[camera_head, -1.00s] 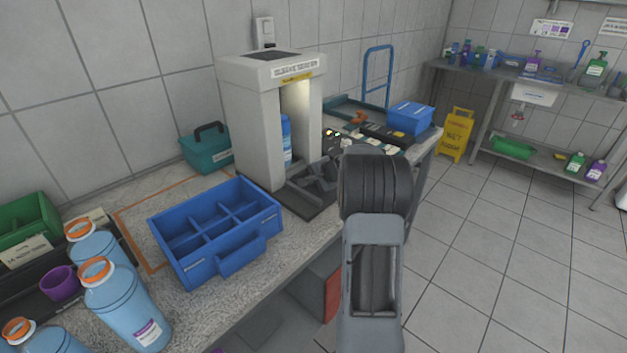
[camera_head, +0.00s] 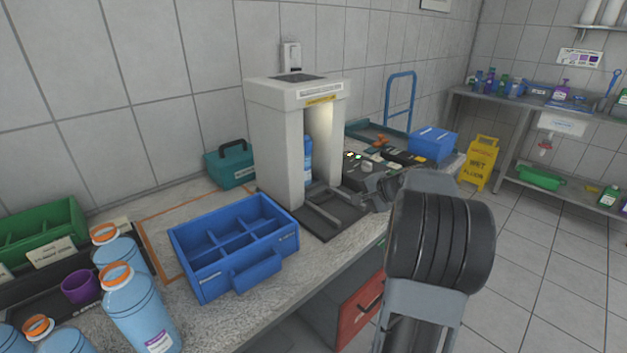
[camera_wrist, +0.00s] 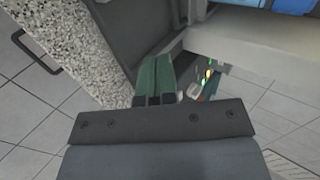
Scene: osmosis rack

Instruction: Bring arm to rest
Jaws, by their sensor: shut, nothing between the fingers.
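My arm rises at the right of the head view, its thick dark joint closest to the camera. My gripper (camera_head: 376,190) is small and partly hidden behind that joint, just right of the white cabinet's dark base tray (camera_head: 330,222). In the wrist view my gripper's two greenish fingers (camera_wrist: 154,78) lie together, with nothing visible between them. A blue bottle (camera_head: 308,160) stands upright inside the lit white cabinet (camera_head: 277,150), apart from my gripper.
A blue divided crate (camera_head: 262,272) and several blue bottles (camera_head: 140,310) with orange caps stand on the speckled counter at left. A control panel and blue box (camera_head: 432,145) are behind my gripper. A yellow floor sign (camera_head: 482,162) stands beyond. Tiled floor at right is clear.

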